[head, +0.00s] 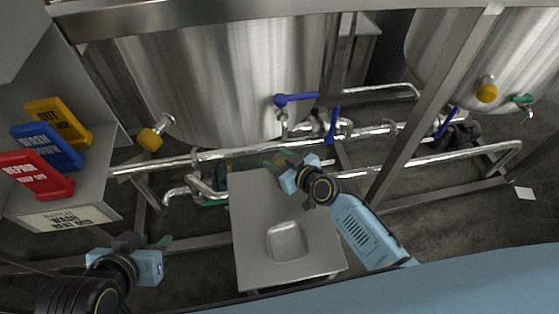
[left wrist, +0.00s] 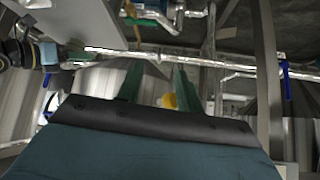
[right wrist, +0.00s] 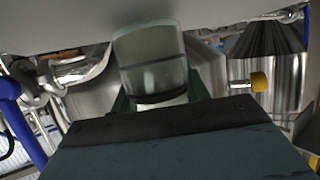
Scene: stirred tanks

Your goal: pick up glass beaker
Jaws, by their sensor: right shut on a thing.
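The glass beaker (right wrist: 152,58) shows in the right wrist view as a clear, greyish cylinder between the green fingers of my right gripper (right wrist: 160,92). The gripper is shut on it. In the head view my right gripper (head: 276,163) is over the back edge of the grey metal table (head: 262,225); the beaker is not clearly made out there. My left gripper (head: 153,243) is left of the table in the head view, away from the beaker. Its green fingers stand apart with nothing between them in the left wrist view (left wrist: 160,85).
Large steel tanks (head: 220,80) with pipes (head: 250,152) and blue-handled valves (head: 298,98) stand behind the table. A shelf (head: 95,195) at left holds red, blue and yellow signs. The table has a shallow square recess (head: 286,242), and its visible top is otherwise clear.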

